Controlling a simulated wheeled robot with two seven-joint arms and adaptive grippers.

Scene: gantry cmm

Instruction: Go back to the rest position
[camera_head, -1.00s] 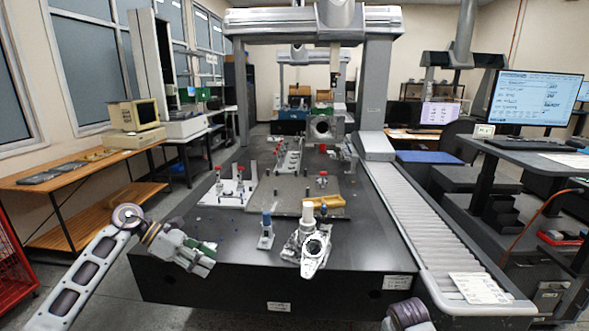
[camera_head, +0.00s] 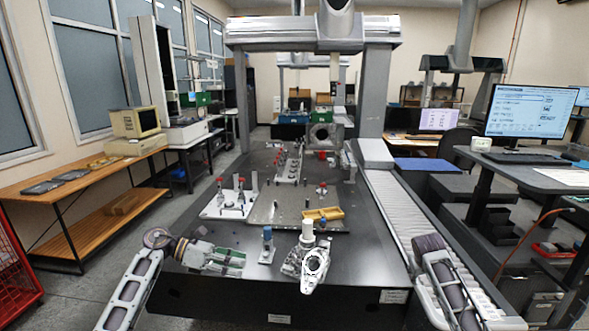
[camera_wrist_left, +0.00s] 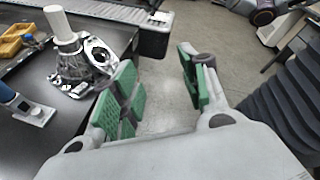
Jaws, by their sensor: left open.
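My left gripper (camera_head: 236,262) is at the near left part of the black table (camera_head: 190,285), with its green-padded fingers pointing right. In the left wrist view its fingers (camera_wrist_left: 157,88) are apart with nothing between them. A metal casting with a white cylinder (camera_head: 308,262) stands to its right, apart from it; the casting also shows in the left wrist view (camera_wrist_left: 85,62). A small blue-topped fixture (camera_head: 267,247) stands between them. My right arm shows at the lower right of the head view, but its gripper is not visible.
The gantry (camera_head: 376,100) spans the table. A roller conveyor (camera_head: 400,215) runs along the right side. A wooden bench (camera_head: 75,180) stands left. Floor is free between bench and table.

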